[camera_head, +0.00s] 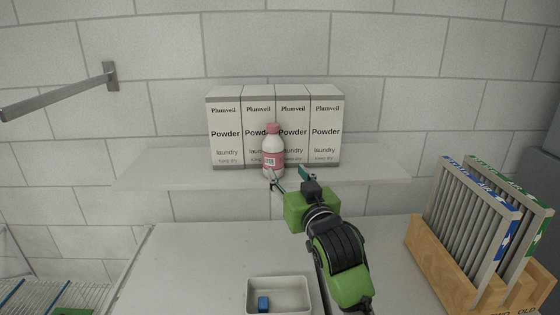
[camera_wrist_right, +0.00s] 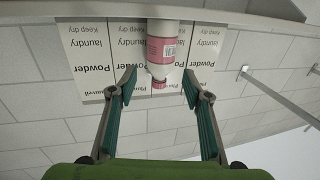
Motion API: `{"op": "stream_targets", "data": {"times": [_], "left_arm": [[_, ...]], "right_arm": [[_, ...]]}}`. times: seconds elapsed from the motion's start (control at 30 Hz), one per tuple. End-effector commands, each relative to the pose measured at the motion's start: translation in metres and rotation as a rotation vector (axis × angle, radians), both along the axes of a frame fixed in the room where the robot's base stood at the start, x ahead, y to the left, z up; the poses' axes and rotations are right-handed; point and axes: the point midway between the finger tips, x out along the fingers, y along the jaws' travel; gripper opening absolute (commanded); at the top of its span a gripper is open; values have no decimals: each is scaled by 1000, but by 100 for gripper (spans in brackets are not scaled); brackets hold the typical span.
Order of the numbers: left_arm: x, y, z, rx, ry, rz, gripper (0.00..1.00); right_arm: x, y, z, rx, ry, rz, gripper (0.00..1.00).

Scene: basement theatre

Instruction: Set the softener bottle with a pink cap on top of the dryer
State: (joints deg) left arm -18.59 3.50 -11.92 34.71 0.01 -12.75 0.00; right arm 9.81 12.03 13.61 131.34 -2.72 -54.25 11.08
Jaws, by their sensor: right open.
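The softener bottle (camera_head: 273,158), white with a pink label and pink cap, stands upright at the front of a wall shelf (camera_head: 375,170). In the right wrist view the bottle (camera_wrist_right: 162,48) appears upside down, ahead of and between the spread fingers. My right gripper (camera_head: 288,178) is open and empty, just in front of the bottle near the shelf edge; its fingers also show in the wrist view (camera_wrist_right: 158,88). A white flat top (camera_head: 200,265) lies below the shelf; I cannot tell if it is the dryer. My left gripper is not in view.
Several powder boxes (camera_head: 225,125) stand close behind the bottle. A pale tray (camera_head: 293,283) with a blue block (camera_head: 263,303) sits on the white top. A wooden rack (camera_head: 440,265) with upright panels is at right. A metal bar (camera_head: 60,97) juts from the wall at left.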

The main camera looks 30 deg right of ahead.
Motion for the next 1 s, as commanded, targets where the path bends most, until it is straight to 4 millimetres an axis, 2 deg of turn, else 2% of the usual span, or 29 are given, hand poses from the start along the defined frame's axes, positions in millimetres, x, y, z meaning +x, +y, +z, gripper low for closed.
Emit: {"op": "stream_targets", "data": {"times": [0.1,0.2,0.3,0.43,0.67,0.8,1.0], "left_arm": [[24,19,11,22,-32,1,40],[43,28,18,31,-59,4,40],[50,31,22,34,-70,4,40],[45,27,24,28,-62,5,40],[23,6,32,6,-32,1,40],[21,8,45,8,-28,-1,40],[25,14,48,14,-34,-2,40]], "right_arm": [[22,-8,4,0,2,-1,45],[41,-14,4,-1,1,-2,45],[57,-19,3,0,1,-2,45],[69,-23,3,-1,0,-2,45],[83,-29,6,-1,1,-3,45],[102,-36,8,-1,1,-3,45],[119,-41,5,0,0,-2,45]]}}
